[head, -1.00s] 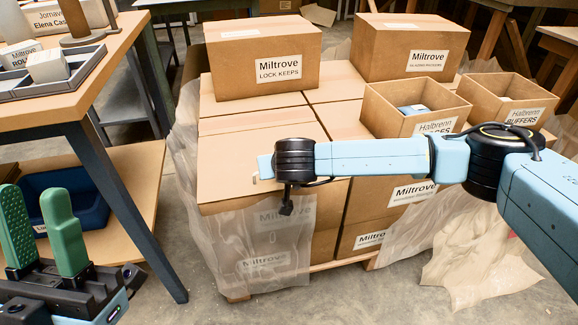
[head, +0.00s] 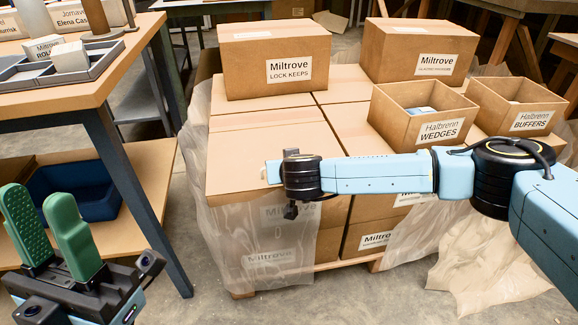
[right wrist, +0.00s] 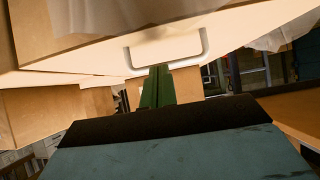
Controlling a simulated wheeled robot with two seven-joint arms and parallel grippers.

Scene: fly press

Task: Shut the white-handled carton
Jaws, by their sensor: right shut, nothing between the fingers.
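The white-handled carton appears in the right wrist view, where its pale underside or panel fills the top and its white U-shaped handle (right wrist: 166,56) hangs from the edge. In the head view it seems to be the big front-left carton (head: 255,160) on the pallet; its handle does not show there. My right gripper (right wrist: 157,72) is shut and empty, its green fingertips at the handle in the picture; I cannot tell if they touch. In the head view my right wrist covers the carton's front and the fingers are hidden. My left gripper (head: 40,208) is open and empty at lower left, away from the carton.
A Miltrove Lock Keeps box (head: 255,68) and another Miltrove box (head: 420,50) stand at the back of the stack. Open Wedges (head: 425,115) and Buffers (head: 512,105) boxes are on the right. A workbench (head: 110,80) stands left. Loose wrap (head: 262,245) drapes the pallet.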

